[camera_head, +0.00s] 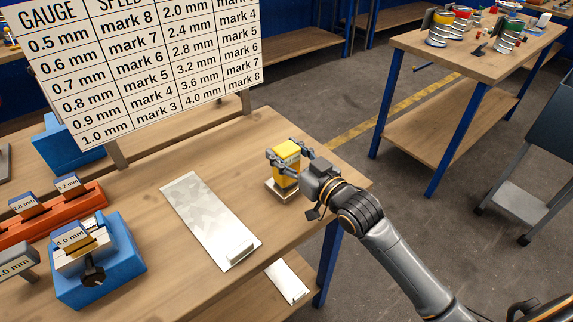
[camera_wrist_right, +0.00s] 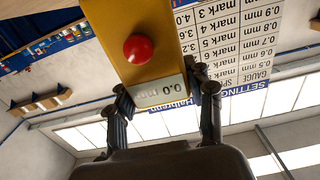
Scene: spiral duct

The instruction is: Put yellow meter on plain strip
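The yellow meter (camera_head: 287,152) stands upright over a small pale block (camera_head: 284,191) near the right end of the table. In the right wrist view the meter (camera_wrist_right: 150,25) shows a red button and a display reading 0.0 mm. My right gripper (camera_head: 289,156) has its fingers against both sides of the meter; they also show in the wrist view (camera_wrist_right: 162,100). A mottled silver strip (camera_head: 208,220) with a small raised end piece lies on the table left of the meter. A plainer whitish strip (camera_head: 287,281) lies lower, on the shelf, partly hidden by the table edge. My left gripper is out of view.
A gauge chart board (camera_head: 150,60) stands behind the strip. A blue fixture (camera_head: 97,262) marked 4.0 mm and an orange rack (camera_head: 50,215) stand at left. Another table (camera_head: 470,60) with coils is at the back right. Bare tabletop lies between strip and meter.

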